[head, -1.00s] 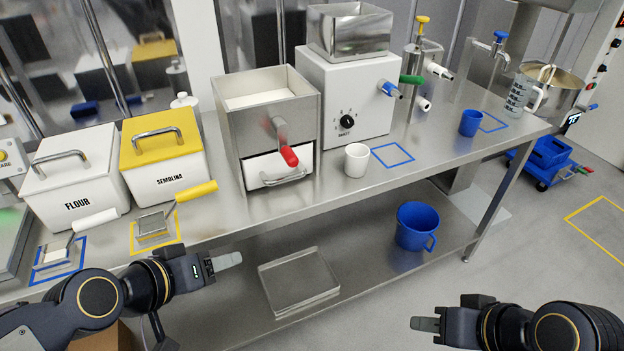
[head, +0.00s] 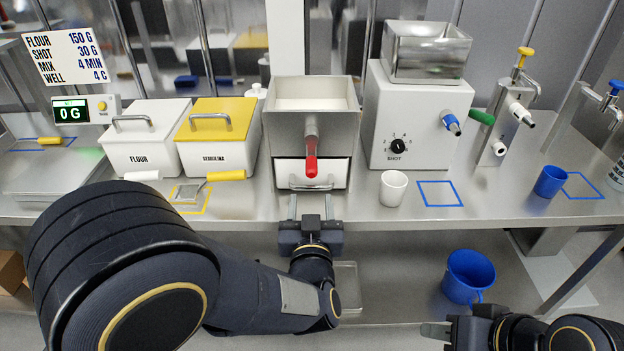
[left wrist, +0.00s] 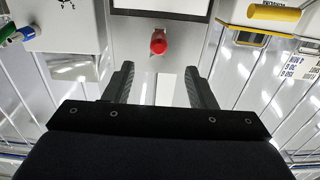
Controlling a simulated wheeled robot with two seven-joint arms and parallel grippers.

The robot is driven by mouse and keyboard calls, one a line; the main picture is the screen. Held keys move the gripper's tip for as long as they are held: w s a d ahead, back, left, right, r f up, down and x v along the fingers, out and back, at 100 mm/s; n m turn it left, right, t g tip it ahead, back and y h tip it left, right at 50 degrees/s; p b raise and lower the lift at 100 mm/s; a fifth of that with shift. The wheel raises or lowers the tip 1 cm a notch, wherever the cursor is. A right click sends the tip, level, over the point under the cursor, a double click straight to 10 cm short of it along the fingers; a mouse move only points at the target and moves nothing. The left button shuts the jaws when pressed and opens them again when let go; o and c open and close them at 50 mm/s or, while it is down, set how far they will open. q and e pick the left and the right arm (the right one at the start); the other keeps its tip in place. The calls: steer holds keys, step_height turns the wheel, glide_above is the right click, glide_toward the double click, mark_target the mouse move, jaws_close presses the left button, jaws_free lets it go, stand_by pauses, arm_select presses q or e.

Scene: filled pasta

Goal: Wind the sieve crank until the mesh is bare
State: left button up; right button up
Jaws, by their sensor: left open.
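The sieve (head: 284,129) is a steel box with an open top, and a pale white layer (head: 312,104) fills its top opening. Its crank (head: 311,131) hangs down the front, with a red handle (head: 311,166) at the lower end. The handle's red end also shows in the left wrist view (left wrist: 158,42). My left gripper (head: 311,207) is open and empty in front of the sieve, below the handle and apart from it. In the left wrist view its fingers (left wrist: 158,80) straddle the handle's line. My right gripper (head: 436,331) is low at the right, away from the counter; its opening is unclear.
A white drawer (head: 290,172) sits under the crank. Semolina (head: 215,150) and flour (head: 140,158) bins stand left. A white cup (head: 393,188) and the shot machine (head: 420,110) stand right. A blue mug (head: 468,276) is on the lower shelf.

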mark_target(312, 176)
arm_select(q)
steer(key=shift+w+d+b, duration=0.1)
steer(key=shift+w+b, duration=0.2)
steer(key=shift+w, duration=5.45)
